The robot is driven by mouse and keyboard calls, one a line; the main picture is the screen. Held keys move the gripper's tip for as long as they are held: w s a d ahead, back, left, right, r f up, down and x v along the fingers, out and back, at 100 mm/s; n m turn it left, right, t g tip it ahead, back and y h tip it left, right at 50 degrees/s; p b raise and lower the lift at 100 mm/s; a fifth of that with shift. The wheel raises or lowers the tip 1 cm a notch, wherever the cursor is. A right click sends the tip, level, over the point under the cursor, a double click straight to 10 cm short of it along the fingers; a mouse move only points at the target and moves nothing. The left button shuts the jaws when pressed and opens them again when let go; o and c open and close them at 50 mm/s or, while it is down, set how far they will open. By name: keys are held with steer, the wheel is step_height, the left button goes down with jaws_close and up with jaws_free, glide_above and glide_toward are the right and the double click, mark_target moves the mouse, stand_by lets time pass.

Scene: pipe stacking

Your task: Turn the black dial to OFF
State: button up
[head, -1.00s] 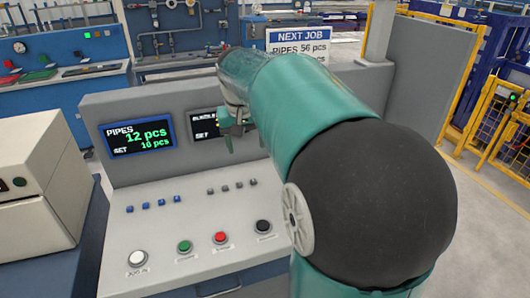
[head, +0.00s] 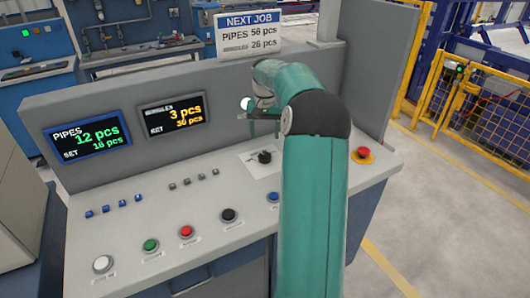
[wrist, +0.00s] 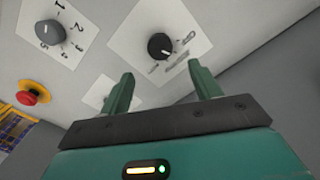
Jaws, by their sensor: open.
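The black dial (head: 264,157) sits on a white plate on the sloped console top, just in front of the upright panel. In the wrist view the black dial (wrist: 160,46) shows a white pointer mark; the printing beside it is too small to read, so I cannot tell its setting. My gripper (wrist: 160,69) is open and empty, its two green fingers spread on either side of the dial's line and apart from it. In the head view my gripper (head: 262,117) is above the dial, partly hidden by my arm.
A grey numbered dial (wrist: 48,32) and a red emergency button (wrist: 33,93) are nearby. The red button (head: 363,154) is right of my arm. Black (head: 229,216), red (head: 186,232) and green (head: 150,245) buttons line the front. A NEXT JOB sign (head: 249,33) stands behind.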

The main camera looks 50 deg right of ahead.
mark_target(265, 155)
step_height(265, 155, down, 9)
steer(key=shift+r, duration=0.1)
stand_by(0.3)
steer(key=c, duration=1)
